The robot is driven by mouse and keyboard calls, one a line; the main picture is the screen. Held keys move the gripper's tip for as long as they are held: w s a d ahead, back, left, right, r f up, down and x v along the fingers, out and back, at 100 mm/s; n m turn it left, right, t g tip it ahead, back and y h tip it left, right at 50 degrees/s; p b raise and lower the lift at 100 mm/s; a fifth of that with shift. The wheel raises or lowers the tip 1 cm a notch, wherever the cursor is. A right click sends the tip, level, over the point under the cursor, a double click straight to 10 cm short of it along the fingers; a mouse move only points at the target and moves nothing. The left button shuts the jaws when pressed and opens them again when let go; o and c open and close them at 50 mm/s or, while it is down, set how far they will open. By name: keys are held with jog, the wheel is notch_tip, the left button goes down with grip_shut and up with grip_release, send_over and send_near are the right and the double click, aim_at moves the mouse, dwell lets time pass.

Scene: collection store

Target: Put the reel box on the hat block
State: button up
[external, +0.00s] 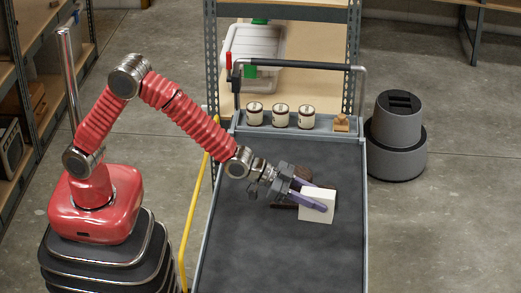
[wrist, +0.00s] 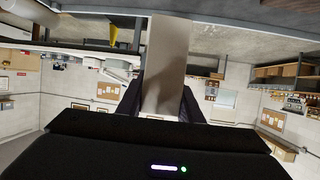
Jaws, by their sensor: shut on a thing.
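The reel box (external: 317,207), a white box, is held between the purple-grey fingers of my gripper (external: 320,198) over the dark trolley top. In the wrist view the box (wrist: 166,65) shows as a plain grey-beige slab between the two dark fingers (wrist: 160,104). A dark brown block (external: 285,202), which looks like the hat block, is partly hidden behind my gripper and the box. The box overlaps its right side in the picture. I cannot tell whether the two touch or how high the box is.
Three pale tins (external: 280,117) and a small wooden piece (external: 341,124) stand on the trolley's back ledge. The trolley top (external: 275,255) is clear in front. A grey round bin (external: 397,140) stands right of the trolley, and a yellow rail (external: 195,205) runs along its left.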

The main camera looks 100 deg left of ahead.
jog(key=s+a+r+n+y, duration=0.1)
jog(key=a+r+n+y, duration=0.1)
jog(key=a, duration=0.5)
jog(key=s+a+r+n+y, duration=0.2)
jog(key=a+r, duration=0.2)
jog(key=a, duration=0.3)
jog(key=s+a+r+n+y, duration=0.1)
jog(key=a+r+n+y, duration=0.1)
jog(key=a, duration=0.5)
jog(key=shift+s+r+g+y, duration=0.3)
jog(key=shift+r+g+y, duration=0.15)
jog(key=shift+r, duration=0.3)
jog(key=shift+a, duration=0.1)
send_over(305, 173)
notch_tip(305, 173, down, 6)
jog(key=shift+f, duration=0.2)
jog(key=shift+f, duration=1.75)
jog(key=shift+f, duration=0.1)
